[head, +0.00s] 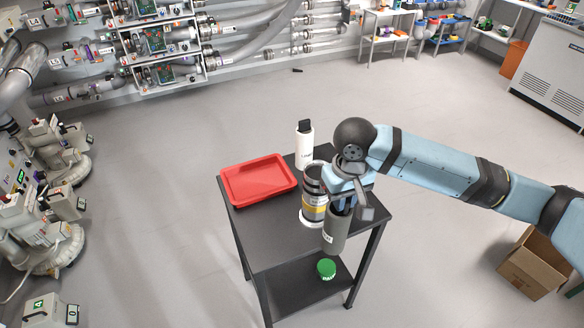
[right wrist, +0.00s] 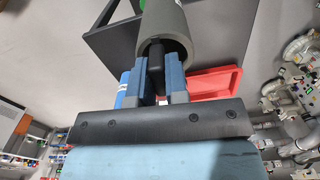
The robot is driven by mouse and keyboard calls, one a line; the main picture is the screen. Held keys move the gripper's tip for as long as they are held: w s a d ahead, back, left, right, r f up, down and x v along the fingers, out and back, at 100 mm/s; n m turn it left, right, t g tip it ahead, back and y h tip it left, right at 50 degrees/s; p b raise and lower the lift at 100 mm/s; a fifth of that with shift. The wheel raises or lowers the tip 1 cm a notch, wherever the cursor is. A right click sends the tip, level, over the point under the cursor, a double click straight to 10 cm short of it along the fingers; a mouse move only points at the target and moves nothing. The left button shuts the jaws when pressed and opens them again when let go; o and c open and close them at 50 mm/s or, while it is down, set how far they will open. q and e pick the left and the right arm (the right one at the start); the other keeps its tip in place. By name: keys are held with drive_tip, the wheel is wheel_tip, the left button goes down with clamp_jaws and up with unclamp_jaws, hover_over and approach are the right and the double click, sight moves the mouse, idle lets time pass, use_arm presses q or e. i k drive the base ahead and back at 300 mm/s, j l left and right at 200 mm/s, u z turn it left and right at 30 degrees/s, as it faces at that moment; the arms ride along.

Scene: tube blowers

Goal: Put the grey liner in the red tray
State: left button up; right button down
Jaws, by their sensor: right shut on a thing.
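The grey liner (head: 334,235) is an olive-grey hollow cylinder with a small white label. My right gripper (head: 343,196) is shut on its upper end and holds it roughly upright at the front right of the black table. I cannot tell whether its bottom touches the table. In the right wrist view the liner (right wrist: 168,28) extends from between the blue fingers (right wrist: 155,75), its open rim facing the camera. The red tray (head: 258,196) lies at the table's back left and looks empty; its edge shows in the right wrist view (right wrist: 222,80). My left gripper is out of view.
A dark canister with a yellow band (head: 312,205) stands just left of the liner. A white bottle with black cap (head: 304,146) stands behind it. The bare black tabletop (head: 262,228) lies before the tray. A green-topped thing (head: 326,268) is on the lower shelf.

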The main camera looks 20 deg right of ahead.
sight(258, 184)
drive_tip(key=u, duration=1.15)
drive_tip(key=k+l+u, duration=0.15)
drive_tip(key=l, duration=1)
drive_tip(key=i, duration=0.05)
